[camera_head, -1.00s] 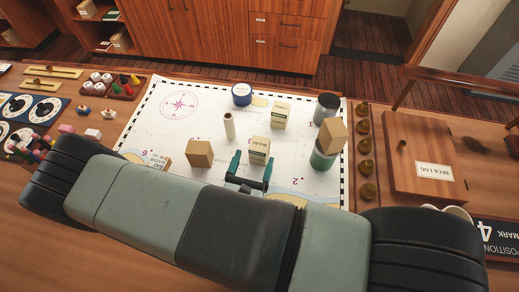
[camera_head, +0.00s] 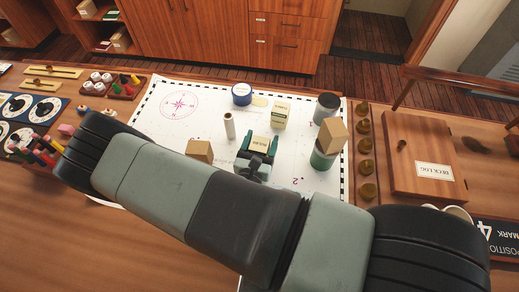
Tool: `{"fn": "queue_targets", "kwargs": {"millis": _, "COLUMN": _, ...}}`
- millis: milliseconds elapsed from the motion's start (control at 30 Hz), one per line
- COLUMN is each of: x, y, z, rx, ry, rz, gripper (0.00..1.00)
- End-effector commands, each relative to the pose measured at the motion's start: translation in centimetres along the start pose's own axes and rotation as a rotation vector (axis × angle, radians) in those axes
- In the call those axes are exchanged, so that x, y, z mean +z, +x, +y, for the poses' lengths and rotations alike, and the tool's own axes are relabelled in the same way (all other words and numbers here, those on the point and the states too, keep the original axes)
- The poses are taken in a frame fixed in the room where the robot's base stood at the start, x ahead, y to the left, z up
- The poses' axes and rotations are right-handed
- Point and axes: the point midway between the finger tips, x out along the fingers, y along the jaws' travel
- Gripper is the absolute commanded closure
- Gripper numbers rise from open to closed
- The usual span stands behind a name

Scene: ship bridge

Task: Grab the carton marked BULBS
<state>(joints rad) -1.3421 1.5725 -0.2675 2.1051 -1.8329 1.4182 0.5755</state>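A small cream-and-green carton (camera_head: 261,143) stands on the chart; its lettering is too small to read surely but looks like BULBS. My gripper (camera_head: 258,147) is around it, with one teal-tipped finger on its left and one on its right. The fingers are spread about as wide as before, so the gripper looks open. Contact with the sides cannot be made out. The carton's lower part is hidden by the gripper. A similar carton (camera_head: 281,114) stands just behind it, to the right.
A cream cylinder (camera_head: 229,126) and a brown box (camera_head: 200,150) stand to the left. A blue-lidded tin (camera_head: 242,94) is behind. My arm covers the near chart.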

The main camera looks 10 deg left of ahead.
Motion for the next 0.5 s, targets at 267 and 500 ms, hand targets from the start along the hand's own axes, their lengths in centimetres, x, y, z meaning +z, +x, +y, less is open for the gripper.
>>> {"fn": "queue_targets", "kwargs": {"millis": 267, "x": 0.01, "y": -0.03, "z": 0.01, "rx": 0.000, "ry": 0.000, "rz": 0.000, "gripper": 0.74}}
{"fn": "queue_targets", "kwargs": {"millis": 500, "x": 0.20, "y": -0.02, "z": 0.03, "rx": 0.000, "ry": 0.001, "rz": -0.001, "gripper": 0.74}}
